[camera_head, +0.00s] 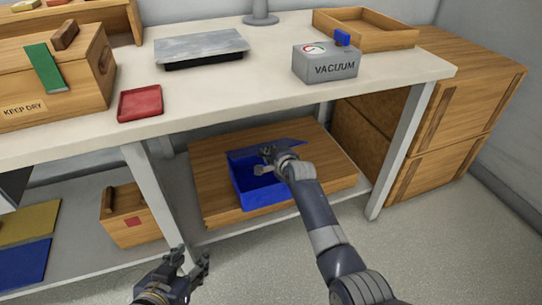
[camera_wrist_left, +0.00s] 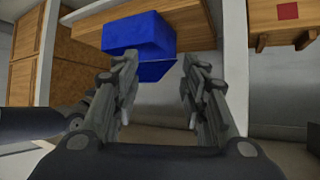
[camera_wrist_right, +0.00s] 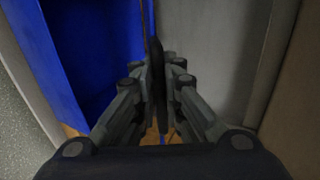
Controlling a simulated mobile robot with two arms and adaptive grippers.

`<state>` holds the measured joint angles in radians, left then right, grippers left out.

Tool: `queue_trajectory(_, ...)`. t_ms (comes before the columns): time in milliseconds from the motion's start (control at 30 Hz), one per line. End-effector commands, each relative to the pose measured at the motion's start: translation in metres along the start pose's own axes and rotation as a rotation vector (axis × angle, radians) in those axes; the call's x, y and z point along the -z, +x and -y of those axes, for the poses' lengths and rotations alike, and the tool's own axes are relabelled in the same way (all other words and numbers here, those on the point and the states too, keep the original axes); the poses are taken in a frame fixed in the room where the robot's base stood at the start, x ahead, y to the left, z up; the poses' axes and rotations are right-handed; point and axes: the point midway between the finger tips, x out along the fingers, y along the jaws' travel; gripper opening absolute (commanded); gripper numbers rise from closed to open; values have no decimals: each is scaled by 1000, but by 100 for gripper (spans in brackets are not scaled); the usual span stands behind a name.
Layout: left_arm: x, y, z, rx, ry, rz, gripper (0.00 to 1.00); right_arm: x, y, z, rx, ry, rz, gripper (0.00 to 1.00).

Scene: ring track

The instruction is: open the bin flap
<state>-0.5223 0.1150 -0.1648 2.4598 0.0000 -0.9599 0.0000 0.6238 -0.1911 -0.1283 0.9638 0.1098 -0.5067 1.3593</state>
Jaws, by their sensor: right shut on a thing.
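The blue bin (camera_head: 262,196) stands on a wooden board under the bench, and its open top shows. Its blue flap (camera_head: 292,143) is lifted along the back of the opening; its exact angle is hard to tell. My right gripper (camera_head: 268,153) is at the flap, shut on it; the right wrist view shows the fingers (camera_wrist_right: 160,85) together on a thin edge, with the blue bin wall (camera_wrist_right: 50,60) to the left. My left gripper (camera_head: 188,268) is open and empty, low in front of the bench. The left wrist view shows the bin (camera_wrist_left: 140,35) beyond its fingers (camera_wrist_left: 157,85).
The white bench top (camera_head: 240,95) overhangs the bin, with a bench leg (camera_head: 150,190) left and another (camera_head: 408,150) right. A small wooden box (camera_head: 135,225) stands on the lower shelf at left. Wooden crates (camera_head: 455,115) stand at right. The floor in front is clear.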

Motion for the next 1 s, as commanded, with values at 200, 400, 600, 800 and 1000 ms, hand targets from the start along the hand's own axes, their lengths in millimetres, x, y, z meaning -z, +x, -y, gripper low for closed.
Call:
queue_trajectory(200,-14,-4,2,4,-1,67,40,0,0,9,6,-4,-1,0)
queue_trajectory(400,-19,-4,2,5,-1,88,40,0,1,10,6,-4,-1,0)
queue_trajectory(600,-19,-4,3,6,-1,89,40,0,1,10,6,-5,-1,0)
queue_trajectory(800,-19,-4,3,6,-1,89,40,0,1,10,6,-5,-1,26)
queue_trajectory(1000,-19,-4,3,6,-1,89,40,0,1,9,4,-3,-1,29)
